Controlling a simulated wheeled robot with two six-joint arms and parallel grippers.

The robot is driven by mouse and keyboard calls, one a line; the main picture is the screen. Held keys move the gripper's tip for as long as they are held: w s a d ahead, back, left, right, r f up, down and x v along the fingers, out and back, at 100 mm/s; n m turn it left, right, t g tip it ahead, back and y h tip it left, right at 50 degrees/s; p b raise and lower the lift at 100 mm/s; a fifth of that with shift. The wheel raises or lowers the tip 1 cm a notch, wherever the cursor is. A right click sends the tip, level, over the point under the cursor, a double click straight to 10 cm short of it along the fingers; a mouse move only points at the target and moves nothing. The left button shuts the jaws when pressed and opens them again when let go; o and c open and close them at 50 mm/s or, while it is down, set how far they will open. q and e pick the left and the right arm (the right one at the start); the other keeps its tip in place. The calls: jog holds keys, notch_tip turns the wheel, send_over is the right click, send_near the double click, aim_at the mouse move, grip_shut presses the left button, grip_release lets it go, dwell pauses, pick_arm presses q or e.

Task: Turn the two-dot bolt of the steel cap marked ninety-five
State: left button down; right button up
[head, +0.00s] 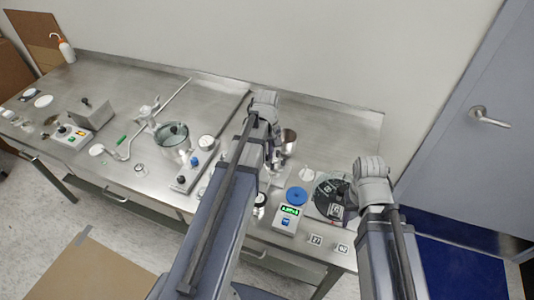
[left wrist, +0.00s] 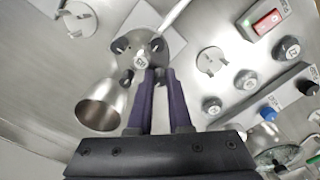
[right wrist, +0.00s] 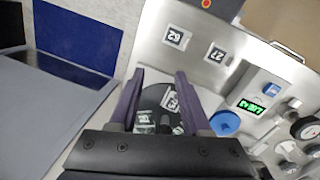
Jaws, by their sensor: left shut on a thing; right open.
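A round steel cap (left wrist: 135,45) with a small printed tag and several dark bolts around it shows in the left wrist view. The number on the tag and the dots on the bolts are too small to read. My left gripper (left wrist: 158,73) is at the near edge of this cap, its fingers almost together and shut on a small part there, probably a bolt, mostly hidden between the fingertips. In the head view my left arm hides most of the cap.
A blue disc (head: 296,196) and a box with a green display (head: 287,218) lie between my arms. Two tag cards (head: 315,240) lie at the front edge. A glass-topped pot (head: 173,137) stands further left.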

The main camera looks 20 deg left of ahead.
pick_arm(q)
jog(key=c, duration=0.8)
grip_release()
jog(key=shift+c, duration=0.2)
notch_tip(320, 180, up, 8)
jog(key=p, duration=0.8)
jog(key=shift+f, duration=0.1)
